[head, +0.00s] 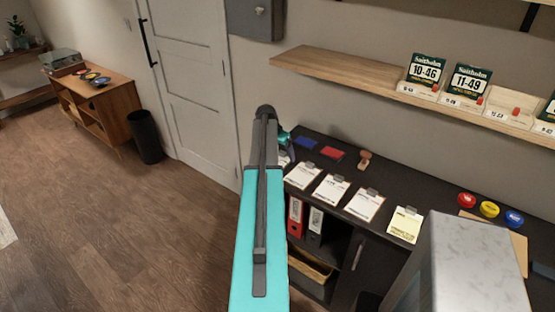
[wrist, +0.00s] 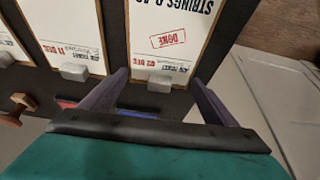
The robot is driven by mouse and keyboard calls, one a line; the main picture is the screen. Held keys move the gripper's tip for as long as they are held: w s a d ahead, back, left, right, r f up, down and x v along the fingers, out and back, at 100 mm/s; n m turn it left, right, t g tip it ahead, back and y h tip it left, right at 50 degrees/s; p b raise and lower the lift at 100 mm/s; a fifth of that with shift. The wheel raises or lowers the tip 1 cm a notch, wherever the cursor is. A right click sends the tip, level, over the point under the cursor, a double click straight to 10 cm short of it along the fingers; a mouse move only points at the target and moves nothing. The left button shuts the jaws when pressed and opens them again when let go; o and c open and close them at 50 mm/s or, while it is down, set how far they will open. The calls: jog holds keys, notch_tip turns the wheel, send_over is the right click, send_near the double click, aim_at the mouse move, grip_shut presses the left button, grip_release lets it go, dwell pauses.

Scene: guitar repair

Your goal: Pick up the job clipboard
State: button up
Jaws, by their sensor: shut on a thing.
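Several job clipboards lie in a row on the dark cabinet top. The leftmost one in the head view (head: 301,178) carries a white sheet and has a metal clip. In the wrist view a clipboard with a red DONE stamp and the words STRINGS (wrist: 170,25) lies ahead of my gripper (wrist: 162,87). My gripper is shut on this clipboard at its clip end, with one dark finger on each side of the grey clip. In the head view my arm hides most of the gripper. I cannot tell whether the clipboard is clear of the surface.
Other clipboards (head: 331,190) lie close beside it, one with a yellow sheet (head: 405,226). Blue (head: 306,142) and red (head: 331,153) pads and a wooden stamp (head: 365,159) are behind the row. A wall shelf (head: 340,77) overhangs the cabinet. Floor is open at left.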

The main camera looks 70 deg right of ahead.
jog(key=shift+r, duration=0.2)
jog(key=shift+r+b, duration=0.95)
jog(key=shift+r, duration=0.5)
jog(key=s+a+b, duration=0.1)
jog(key=s+a, duration=0.1)
jog(key=a, duration=0.2)
jog(key=s+a+r+b, duration=0.1)
jog(key=s+a+b, duration=0.1)
jog(key=a, duration=0.3)
jog(key=s+a+b, duration=0.1)
jog(key=s+a, duration=0.2)
jog(key=a, duration=0.2)
jog(key=shift+s+r, duration=0.25)
jog(key=shift+r, duration=0.1)
